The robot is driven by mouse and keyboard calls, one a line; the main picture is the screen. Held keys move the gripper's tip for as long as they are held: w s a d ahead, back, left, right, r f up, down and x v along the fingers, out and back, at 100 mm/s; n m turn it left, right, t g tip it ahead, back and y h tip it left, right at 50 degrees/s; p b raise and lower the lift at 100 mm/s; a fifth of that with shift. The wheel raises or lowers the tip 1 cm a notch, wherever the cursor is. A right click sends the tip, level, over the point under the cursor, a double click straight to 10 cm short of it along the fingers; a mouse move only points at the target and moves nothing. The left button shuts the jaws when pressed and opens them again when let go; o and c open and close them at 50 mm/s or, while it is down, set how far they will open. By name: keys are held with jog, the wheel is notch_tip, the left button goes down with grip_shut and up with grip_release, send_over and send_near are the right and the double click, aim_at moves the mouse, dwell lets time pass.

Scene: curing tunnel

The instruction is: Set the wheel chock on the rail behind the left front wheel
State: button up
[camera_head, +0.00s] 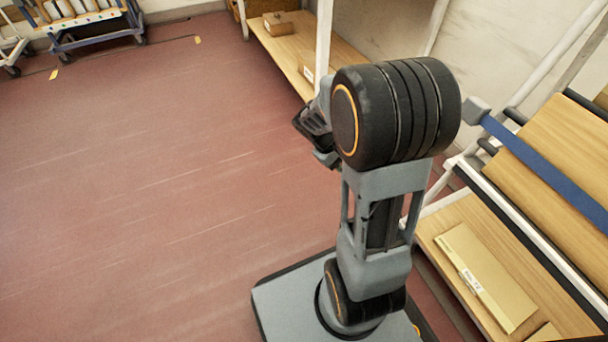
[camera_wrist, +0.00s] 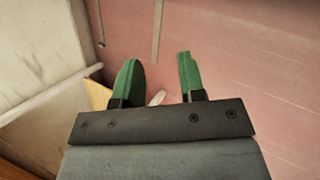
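In the head view my arm hides most of the gripper. A blue-framed cart (camera_head: 97,37) with pale rolls on it stands at the far upper left. One of its dark wheels (camera_head: 140,40) rests on the floor.
A wooden shelf (camera_head: 272,50) with a cardboard box (camera_head: 278,25) stands at the back. A rack (camera_head: 465,215) with wooden boards, a blue strap (camera_head: 545,160) and a flat carton (camera_head: 485,277) is close on the right.

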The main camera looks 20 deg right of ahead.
jog(key=s+a+r+m+t+y, duration=0.1)
jog(key=s+a+r+t+y, duration=0.1)
jog(key=a, duration=0.5)
jog(key=s+a+r+m+t+y, duration=0.1)
jog(key=s+a+r+t+y, duration=0.2)
jog(key=a+r, duration=0.3)
jog(key=shift+s+a+m+y, duration=0.15)
jog(key=shift+a+m+y, duration=0.2)
jog(key=shift+a, duration=0.5)
jog(key=shift+r, duration=0.1)
notch_tip(320, 180, up, 39)
jog(key=t+p, duration=0.1)
jog(key=p, duration=3.6)
jog(key=shift+s+p, duration=0.25)
jog(key=shift+p, duration=0.05)
jog(key=shift+r, duration=0.1)
